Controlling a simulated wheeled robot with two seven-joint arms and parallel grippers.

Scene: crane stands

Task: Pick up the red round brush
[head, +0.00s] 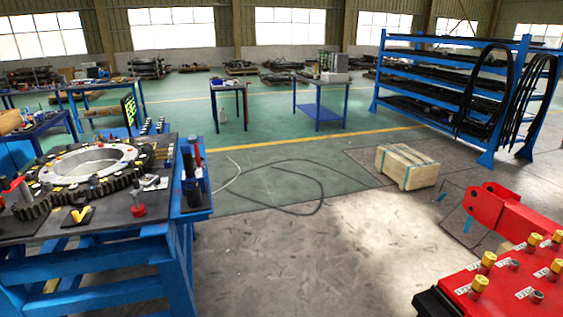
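I cannot tell for certain which thing is the red round brush. A small upright thing with a red lower part and a grey top (138,197) stands on the dark top of the blue workbench (100,226) at the left, near its front right. A red handle (197,148) stands upright at the bench's right end, next to black cylinders (194,188). Another red-handled thing (14,184) lies at the bench's left edge. Neither of my grippers is in the head view.
A large toothed ring (92,168) covers much of the workbench. A red machine block with yellow-capped fittings (500,288) is at the lower right. A wooden crate (406,166) and a loose black cable (318,185) lie on the floor. The floor between bench and block is clear.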

